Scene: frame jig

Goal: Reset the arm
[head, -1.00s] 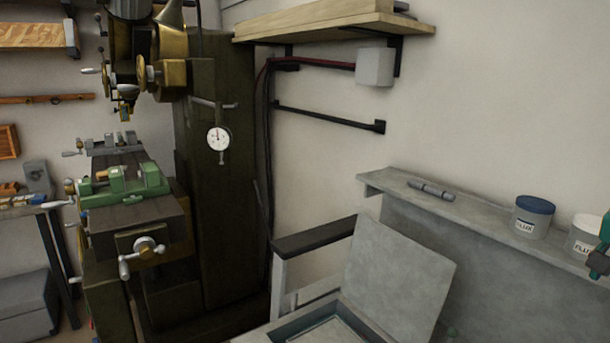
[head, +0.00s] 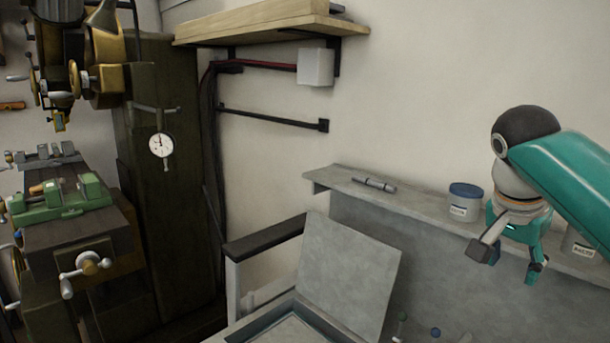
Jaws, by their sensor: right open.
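My right arm comes in from the right edge in the head view, teal with a dark rounded joint. Its right gripper (head: 512,262) hangs downward in front of the grey shelf, with its two dark fingers apart and nothing between them. It is to the right of the blue-lidded jar (head: 465,203) and appears apart from it. My left gripper is not in view.
The grey shelf (head: 410,207) also holds a small grey cylinder (head: 374,184) and a second jar (head: 582,247), partly hidden by my arm. Below stands a grey panel (head: 350,275) tilted up beside a shallow recess. A milling machine (head: 160,200) is at left.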

